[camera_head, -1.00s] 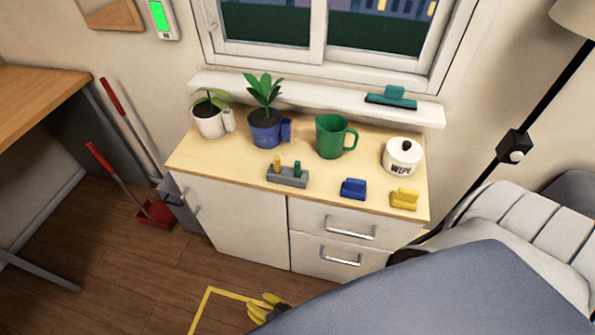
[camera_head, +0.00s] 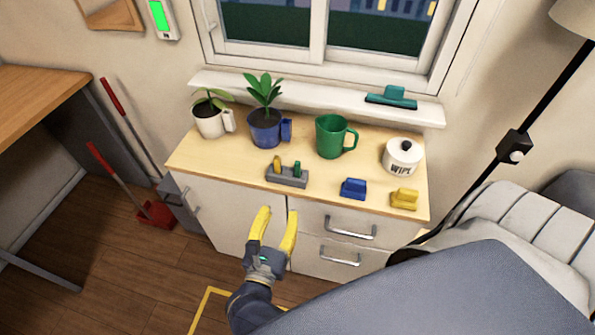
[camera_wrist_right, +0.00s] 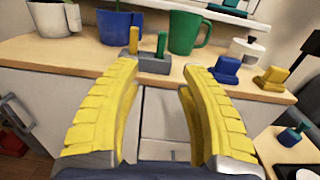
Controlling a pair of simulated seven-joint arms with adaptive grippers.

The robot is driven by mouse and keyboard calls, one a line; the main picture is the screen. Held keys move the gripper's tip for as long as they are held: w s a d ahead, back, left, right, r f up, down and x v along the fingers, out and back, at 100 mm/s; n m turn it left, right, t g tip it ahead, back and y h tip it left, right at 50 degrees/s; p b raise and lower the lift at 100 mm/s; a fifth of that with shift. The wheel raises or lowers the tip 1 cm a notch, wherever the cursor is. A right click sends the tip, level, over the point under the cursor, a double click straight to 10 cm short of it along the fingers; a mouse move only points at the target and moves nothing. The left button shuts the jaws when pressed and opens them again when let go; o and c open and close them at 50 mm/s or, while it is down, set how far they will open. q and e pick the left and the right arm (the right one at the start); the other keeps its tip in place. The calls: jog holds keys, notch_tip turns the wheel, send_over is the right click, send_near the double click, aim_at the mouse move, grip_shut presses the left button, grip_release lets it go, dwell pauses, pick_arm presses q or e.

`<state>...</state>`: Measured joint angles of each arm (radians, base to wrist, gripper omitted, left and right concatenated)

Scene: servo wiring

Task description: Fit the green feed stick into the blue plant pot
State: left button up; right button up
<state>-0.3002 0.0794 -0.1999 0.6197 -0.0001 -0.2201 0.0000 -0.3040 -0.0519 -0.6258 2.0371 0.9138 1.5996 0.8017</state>
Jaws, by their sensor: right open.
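The green feed stick (camera_head: 297,169) stands upright in a grey holder (camera_head: 287,180) beside a yellow stick (camera_head: 277,163), near the cabinet top's front edge. It also shows in the right wrist view (camera_wrist_right: 161,45). The blue plant pot (camera_head: 264,132) holds a leafy plant and has a blue block-like part (camera_head: 286,130) on its right side. My right gripper (camera_head: 274,222), with yellow fingers, is open and empty in front of the cabinet, below the holder. My left gripper is not in view.
On the wooden top (camera_head: 225,157) stand a white pot (camera_head: 209,124) at left, a green mug (camera_head: 331,137), a white wipes tub (camera_head: 402,158), a blue block (camera_head: 353,189) and a yellow block (camera_head: 404,199). A window sill (camera_head: 300,97) runs behind.

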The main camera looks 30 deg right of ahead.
aim_at(297, 169)
jog(key=shift+m, duration=0.4)
jog(key=x, duration=1.1)
jog(key=f+x, duration=0.1)
jog(key=x, duration=0.5)
jog(key=shift+d, duration=0.35)
grip_shut()
